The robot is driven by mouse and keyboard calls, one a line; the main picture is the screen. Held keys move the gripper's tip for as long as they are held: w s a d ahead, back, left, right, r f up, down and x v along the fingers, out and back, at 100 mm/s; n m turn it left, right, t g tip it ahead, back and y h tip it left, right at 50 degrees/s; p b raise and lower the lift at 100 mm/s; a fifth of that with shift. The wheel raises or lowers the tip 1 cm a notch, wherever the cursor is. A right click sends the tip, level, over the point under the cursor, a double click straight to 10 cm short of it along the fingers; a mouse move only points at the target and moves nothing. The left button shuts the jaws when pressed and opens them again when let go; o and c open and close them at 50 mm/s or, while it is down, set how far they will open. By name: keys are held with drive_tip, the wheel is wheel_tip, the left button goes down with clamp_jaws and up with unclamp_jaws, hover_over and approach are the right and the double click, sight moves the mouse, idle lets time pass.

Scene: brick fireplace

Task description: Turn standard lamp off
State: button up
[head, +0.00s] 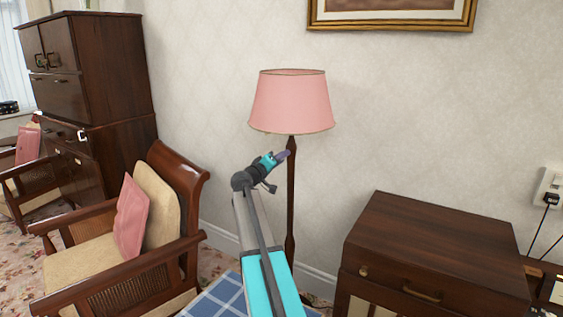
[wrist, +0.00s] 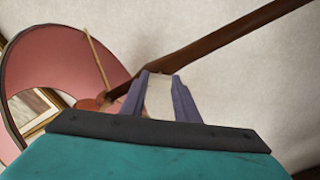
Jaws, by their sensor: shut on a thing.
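The standard lamp has a pink shade (head: 291,102) on a thin dark wooden pole (head: 291,215) and stands against the wall. My gripper (head: 286,155) is at the pole just below the shade. In the wrist view, the pink shade (wrist: 75,50) shows its open underside at left. The brown pole (wrist: 225,40) runs to the upper right, and a thin tan rod or cord (wrist: 97,58) shows by the shade. My purple fingers (wrist: 157,76) meet the lamp where the pole crosses their tips. The exact part held is unclear. I cannot tell whether the lamp is lit.
A wooden armchair (head: 165,262) with a pink cushion (head: 131,217) stands at left, before a dark cabinet (head: 118,75). A low wooden cabinet (head: 440,243) stands at right. A blue checked surface (head: 215,300) lies below my arm. A gold picture frame (head: 390,26) hangs above.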

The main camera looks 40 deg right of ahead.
drive_tip(key=shift+n+p, duration=0.5)
drive_tip(key=shift+n, duration=3.3)
drive_tip(key=o, duration=1)
drive_tip(key=shift+o, duration=0.2)
drive_tip(key=b+v, duration=0.1)
drive_tip(key=v, duration=1.2)
drive_tip(key=shift+a, duration=0.4)
